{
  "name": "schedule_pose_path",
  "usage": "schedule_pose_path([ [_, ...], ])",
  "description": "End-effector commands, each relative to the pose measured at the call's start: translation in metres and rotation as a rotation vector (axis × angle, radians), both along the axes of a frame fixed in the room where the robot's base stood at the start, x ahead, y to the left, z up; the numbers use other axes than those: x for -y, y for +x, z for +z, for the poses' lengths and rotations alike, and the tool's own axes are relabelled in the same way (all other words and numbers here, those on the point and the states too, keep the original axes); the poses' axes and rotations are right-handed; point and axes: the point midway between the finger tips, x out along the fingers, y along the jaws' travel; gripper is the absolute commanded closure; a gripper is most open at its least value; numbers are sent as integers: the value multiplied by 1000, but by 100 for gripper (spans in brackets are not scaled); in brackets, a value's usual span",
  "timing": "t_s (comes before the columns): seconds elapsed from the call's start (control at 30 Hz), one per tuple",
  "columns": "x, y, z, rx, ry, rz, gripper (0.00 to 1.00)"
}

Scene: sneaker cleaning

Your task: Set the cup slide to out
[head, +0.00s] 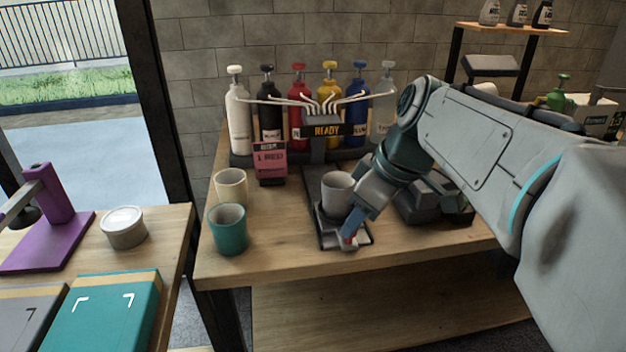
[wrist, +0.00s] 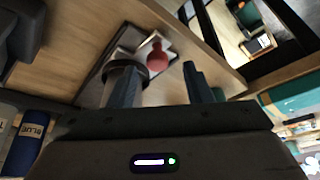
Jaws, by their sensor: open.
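The cup slide (head: 327,238) is a dark tray on a track on the wooden table, below the dispenser head with the READY sign (head: 327,130). A light grey cup (head: 337,184) stands upright on it. A red knob (wrist: 157,57) is at the slide's front end; in the head view it is mostly hidden by my gripper. My gripper (head: 352,228) points down at the slide's front, in front of the cup. In the wrist view my gripper (wrist: 160,80) is open, with the knob showing between and beyond the fingertips. I cannot tell whether it touches the knob.
A cream cup (head: 231,187) and a teal cup (head: 228,230) stand left of the slide. Several coloured bottles (head: 299,110) line the back. A pink card (head: 270,162) stands before them. A dark device (head: 430,205) sits to the right. The table front (head: 290,265) is clear.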

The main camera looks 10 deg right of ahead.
Motion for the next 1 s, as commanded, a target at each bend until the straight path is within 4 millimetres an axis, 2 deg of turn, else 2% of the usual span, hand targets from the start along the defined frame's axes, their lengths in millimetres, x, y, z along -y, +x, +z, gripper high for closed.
schedule_pose_path([
  [0.03,2,-3,16,1,0,0,54],
  [0.1,5,-6,28,2,0,1,54],
  [0.5,22,-26,87,1,1,-1,54],
  [0.7,26,-31,100,-1,1,1,54],
  [1.0,27,-32,101,-1,2,0,54],
])
